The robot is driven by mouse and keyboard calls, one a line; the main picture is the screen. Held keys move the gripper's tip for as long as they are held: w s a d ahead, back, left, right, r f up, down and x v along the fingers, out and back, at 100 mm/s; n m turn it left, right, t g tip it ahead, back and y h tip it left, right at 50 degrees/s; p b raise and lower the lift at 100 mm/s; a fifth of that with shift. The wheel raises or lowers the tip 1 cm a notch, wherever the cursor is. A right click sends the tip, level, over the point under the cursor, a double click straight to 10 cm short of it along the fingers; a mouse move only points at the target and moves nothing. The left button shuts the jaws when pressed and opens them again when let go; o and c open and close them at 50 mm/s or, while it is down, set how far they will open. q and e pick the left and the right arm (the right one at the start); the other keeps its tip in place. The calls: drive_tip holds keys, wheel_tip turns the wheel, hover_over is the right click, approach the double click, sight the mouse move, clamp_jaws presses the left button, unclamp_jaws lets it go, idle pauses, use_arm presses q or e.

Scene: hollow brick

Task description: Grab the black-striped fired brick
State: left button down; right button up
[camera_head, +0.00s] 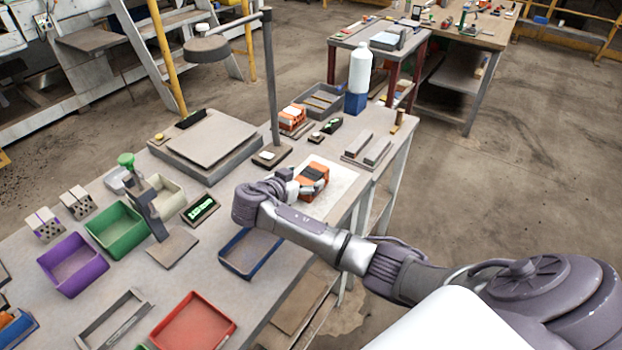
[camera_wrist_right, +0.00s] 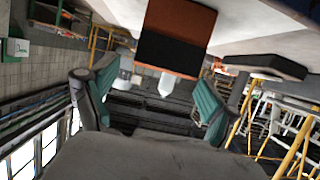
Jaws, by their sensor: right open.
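The black-striped fired brick (camera_head: 314,177) is orange with dark bands and lies on a pale sheet near the table's right edge. My right gripper (camera_head: 290,180) is just left of the brick, and its fingertips are partly hidden in the head view. In the right wrist view the brick (camera_wrist_right: 176,40) shows its orange face and black band at the top. There the two teal-padded fingers (camera_wrist_right: 155,98) are spread wide, with the brick in front of them and no grip on it. My left gripper is out of view.
Another orange brick (camera_head: 292,117) stands farther back beside a grey tray (camera_head: 322,99). A lamp post (camera_head: 271,80) rises behind the sheet. A blue tray (camera_head: 250,252), green bin (camera_head: 117,229) and red tray (camera_head: 193,322) stand nearer. Two grey bars (camera_head: 377,151) lie right of the brick.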

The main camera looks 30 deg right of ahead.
drive_tip(key=x, duration=0.3)
drive_tip(key=shift+a, duration=0.2)
drive_tip(key=shift+c, duration=1)
drive_tip(key=c, duration=1.4)
